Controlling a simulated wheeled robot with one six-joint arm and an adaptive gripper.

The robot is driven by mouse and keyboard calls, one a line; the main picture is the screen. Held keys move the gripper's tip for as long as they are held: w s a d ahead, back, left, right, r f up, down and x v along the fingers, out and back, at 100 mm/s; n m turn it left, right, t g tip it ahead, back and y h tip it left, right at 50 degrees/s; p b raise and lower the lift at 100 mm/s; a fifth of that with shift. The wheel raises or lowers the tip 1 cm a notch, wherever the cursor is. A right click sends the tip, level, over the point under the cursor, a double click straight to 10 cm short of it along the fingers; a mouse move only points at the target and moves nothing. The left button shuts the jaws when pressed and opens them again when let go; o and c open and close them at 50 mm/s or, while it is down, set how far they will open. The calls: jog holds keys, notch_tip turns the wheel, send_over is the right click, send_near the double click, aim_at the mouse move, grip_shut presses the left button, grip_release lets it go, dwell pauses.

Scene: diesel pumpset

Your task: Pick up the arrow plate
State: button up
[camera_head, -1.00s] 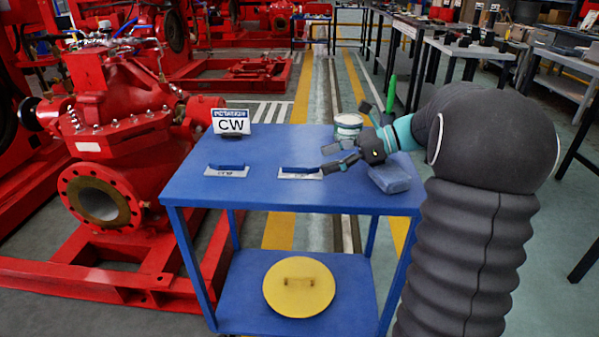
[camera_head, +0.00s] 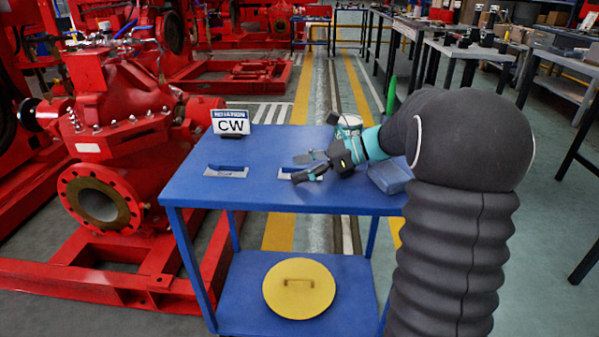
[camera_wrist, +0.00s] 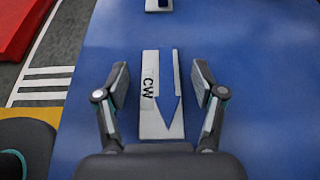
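A white arrow plate (camera_wrist: 150,121) with a blue arrow and the letters CW lies in the middle of the wrist view. In the head view only part of this plate (camera_head: 288,171) shows on the blue table, beside my fingers. My gripper (camera_wrist: 162,82) is open, with one finger on each side of the plate and a gap to both edges. It also shows in the head view (camera_head: 308,166). A second plate with a blue arrow (camera_head: 226,172) lies to the left; its end (camera_wrist: 158,5) shows at the top of the wrist view.
The blue table (camera_head: 240,195) also carries a CW sign (camera_head: 231,124), a white tin (camera_head: 348,122) and a blue-grey box (camera_head: 391,177) near my wrist. A yellow disc (camera_head: 299,289) lies on the lower shelf. Red pumps (camera_head: 120,130) stand at left.

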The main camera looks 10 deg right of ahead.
aim_at(302, 168)
jog(key=c, duration=1)
jog(key=shift+o, duration=0.2)
jog(key=shift+r, duration=0.45)
notch_tip(302, 168, up, 4)
jog(key=shift+f+p, duration=0.25)
jog(key=shift+p, duration=0.05)
jog(key=s+a+r+v, duration=0.1)
jog(key=s+v, duration=0.1)
jog(key=v, duration=1.1)
jog(key=shift+r+p, duration=0.35)
